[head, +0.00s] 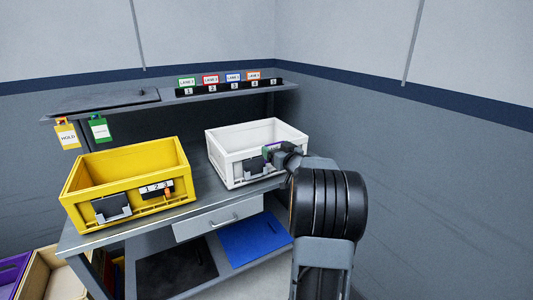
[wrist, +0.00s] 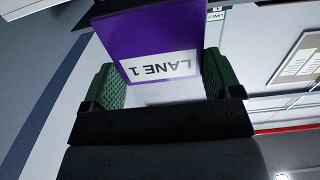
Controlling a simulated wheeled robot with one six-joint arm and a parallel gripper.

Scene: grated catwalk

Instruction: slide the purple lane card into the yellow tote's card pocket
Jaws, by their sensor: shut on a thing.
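The purple lane card (wrist: 150,38), with a white label reading LANE 1, is between the green finger pads of my gripper (wrist: 160,82) in the wrist view. The yellow tote (head: 88,182) stands on the bench at the left, well apart from my gripper. Its dark card pocket (head: 112,207) is on the left of its front face and looks empty.
The white tote (head: 228,155) has a similar dark pocket (head: 254,165), close to my gripper. A rack (head: 232,90) of lane cards stands on the back shelf. Tags (head: 67,136) hang from the shelf. The bench between the totes is clear.

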